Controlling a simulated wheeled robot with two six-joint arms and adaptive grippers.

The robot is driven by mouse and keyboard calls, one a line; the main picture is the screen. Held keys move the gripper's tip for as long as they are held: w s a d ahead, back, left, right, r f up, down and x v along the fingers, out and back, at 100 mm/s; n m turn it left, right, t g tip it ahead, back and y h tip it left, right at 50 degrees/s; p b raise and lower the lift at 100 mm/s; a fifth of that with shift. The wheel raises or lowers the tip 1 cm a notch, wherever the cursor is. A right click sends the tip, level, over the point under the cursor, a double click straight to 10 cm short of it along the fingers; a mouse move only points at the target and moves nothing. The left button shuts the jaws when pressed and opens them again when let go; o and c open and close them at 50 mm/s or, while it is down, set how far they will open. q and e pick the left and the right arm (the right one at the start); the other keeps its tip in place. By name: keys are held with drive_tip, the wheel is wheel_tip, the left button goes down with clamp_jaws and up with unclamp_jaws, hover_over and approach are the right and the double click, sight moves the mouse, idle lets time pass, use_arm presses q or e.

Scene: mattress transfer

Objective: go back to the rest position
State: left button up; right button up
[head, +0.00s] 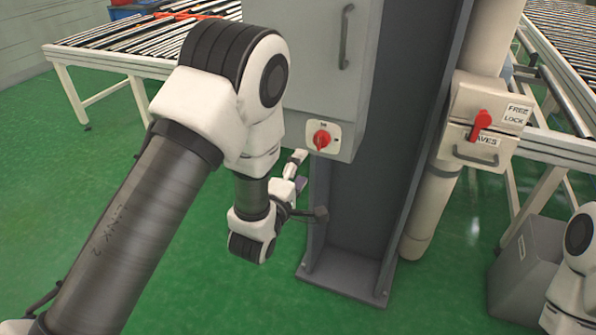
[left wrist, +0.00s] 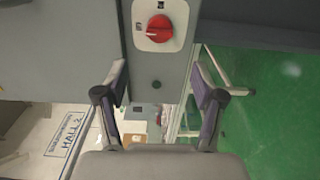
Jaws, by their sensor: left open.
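My left gripper (head: 309,186) is low beside the grey cabinet and column, below the red rotary switch (head: 321,139). In the left wrist view its two fingers stand apart with nothing between them, so the left gripper (left wrist: 160,82) is open and empty. The red rotary switch (left wrist: 160,29) shows above the fingers, on its pale plate. My left arm reaches in from the lower left. Part of my right arm shows at the lower right edge; the right gripper is out of view.
The grey cabinet (head: 300,70) and dark column (head: 385,130) stand close to my left gripper. A pale post with a lock box (head: 485,120) and red lever stands right of them. Roller conveyors (head: 110,50) are behind. The green floor (head: 60,200) at left is clear.

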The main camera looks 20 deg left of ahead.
use_arm(q)
drive_tip(key=shift+s, duration=0.45)
drive_tip(key=s+a+f+m+g+y, duration=0.15)
drive_tip(key=s+f+g, duration=0.35)
drive_tip(key=f, duration=0.5)
drive_tip(key=s+a+f+g+h, duration=0.1)
drive_tip(key=s+a+f+g, duration=0.1)
drive_tip(key=s+f, duration=0.65)
drive_tip(key=s+f+m+g, duration=0.5)
drive_tip(key=s+m, duration=0.3)
drive_tip(key=s, duration=0.2)
drive_tip(key=s+f+m+g, duration=0.6)
drive_tip(key=s+m, duration=0.2)
drive_tip(key=s, duration=0.1)
drive_tip(key=shift+s+f+p, duration=0.3)
drive_tip(key=shift+s+f, duration=0.05)
drive_tip(key=shift+s, duration=0.05)
